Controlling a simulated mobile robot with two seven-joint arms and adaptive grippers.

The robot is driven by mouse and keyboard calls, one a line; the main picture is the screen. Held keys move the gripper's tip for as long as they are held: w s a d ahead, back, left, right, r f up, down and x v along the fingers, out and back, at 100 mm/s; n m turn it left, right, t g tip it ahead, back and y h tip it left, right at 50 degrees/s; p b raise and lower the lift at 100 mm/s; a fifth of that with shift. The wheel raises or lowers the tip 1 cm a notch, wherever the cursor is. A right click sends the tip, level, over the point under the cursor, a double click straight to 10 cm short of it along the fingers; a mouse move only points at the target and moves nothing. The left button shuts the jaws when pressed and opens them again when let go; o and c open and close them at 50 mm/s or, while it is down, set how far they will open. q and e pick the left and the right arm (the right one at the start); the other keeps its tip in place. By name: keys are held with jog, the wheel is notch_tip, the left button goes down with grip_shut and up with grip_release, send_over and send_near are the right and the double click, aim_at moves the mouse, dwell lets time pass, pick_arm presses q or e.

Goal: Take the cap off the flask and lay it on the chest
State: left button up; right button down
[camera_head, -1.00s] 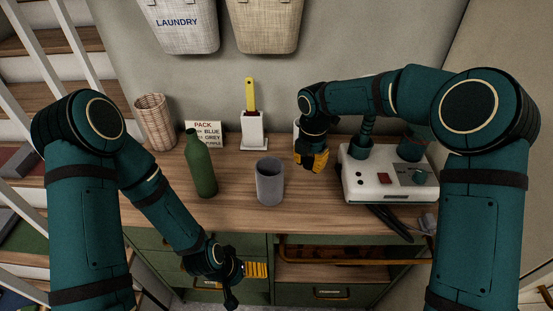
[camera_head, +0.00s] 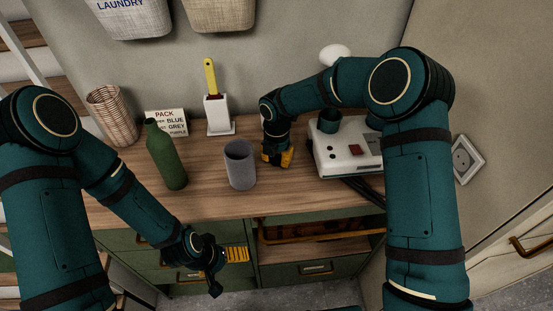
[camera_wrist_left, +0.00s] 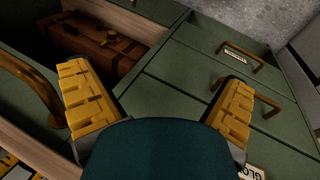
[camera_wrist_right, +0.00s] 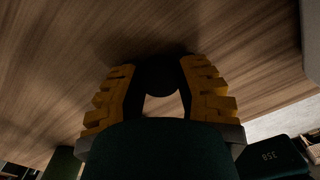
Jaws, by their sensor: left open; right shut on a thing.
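The chest (camera_head: 215,205) has a wooden top and green drawers. My right gripper (camera_head: 277,160) is low over its top, between the grey cup and the white device. In the right wrist view it is shut on a dark round thing, which looks like the cap (camera_wrist_right: 161,76), with the wooden top close beyond. Whether the cap touches the wood cannot be told. A green bottle (camera_head: 167,158) stands upright on the left; whether it is the flask is unclear, and no other flask is plain. My left gripper (camera_head: 232,256) is open and empty in front of the drawers.
A grey cup (camera_head: 240,168) stands at the middle of the top. A white device (camera_head: 345,155) is on the right. A brush holder (camera_head: 218,115), a sign (camera_head: 166,122) and a wicker basket (camera_head: 109,114) line the back. Bare wood shows at the front left.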

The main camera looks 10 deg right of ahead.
jog(key=shift+f, duration=0.15)
jog(key=c, duration=0.7)
grip_release()
jog(key=shift+c, duration=0.2)
